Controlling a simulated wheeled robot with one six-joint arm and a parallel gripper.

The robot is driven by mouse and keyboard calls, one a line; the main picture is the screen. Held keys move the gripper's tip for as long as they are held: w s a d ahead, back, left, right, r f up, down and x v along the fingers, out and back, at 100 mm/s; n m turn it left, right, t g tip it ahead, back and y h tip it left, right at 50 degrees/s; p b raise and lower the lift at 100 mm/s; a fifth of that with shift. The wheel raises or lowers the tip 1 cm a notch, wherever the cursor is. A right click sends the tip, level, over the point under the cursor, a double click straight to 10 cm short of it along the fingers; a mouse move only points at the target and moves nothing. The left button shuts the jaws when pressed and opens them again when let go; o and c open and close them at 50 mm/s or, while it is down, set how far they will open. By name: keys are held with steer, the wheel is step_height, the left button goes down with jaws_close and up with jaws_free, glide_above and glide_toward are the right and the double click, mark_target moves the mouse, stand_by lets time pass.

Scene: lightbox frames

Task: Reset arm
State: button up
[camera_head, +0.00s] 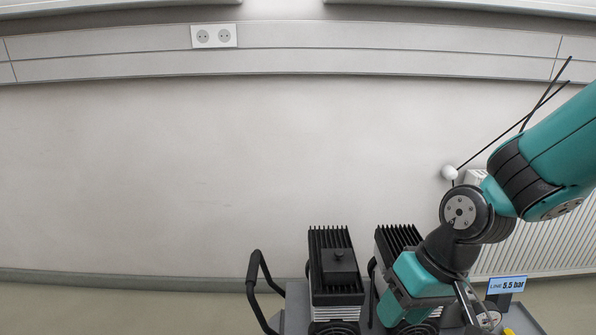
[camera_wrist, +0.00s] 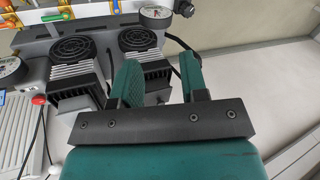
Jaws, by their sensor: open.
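My gripper (camera_wrist: 160,78) is open in the wrist view, with two teal fingers spread apart and nothing held between them. Its fingers point toward two finned units with round black fan grilles. In the head view my teal and black arm reaches in from the right and bends down over the right side of a grey cart. The gripper's fingertips cannot be made out clearly there.
The left finned unit (camera_head: 337,270) and right finned unit (camera_head: 398,240) stand on the grey cart (camera_head: 296,305), which has a black handle (camera_head: 257,290). A white radiator (camera_head: 550,240) is behind my arm. The wall at left is clear.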

steer(key=s+r+n+p, duration=0.2)
steer(key=s+r+n, duration=0.2)
steer(key=s+r, duration=0.8)
step_height(320, 180, up, 13)
steer(key=w+p, duration=0.1)
steer(key=p, duration=1.1)
steer(key=shift+w+a, duration=0.3)
steer(key=shift+a, duration=0.05)
steer(key=shift+r, duration=0.1)
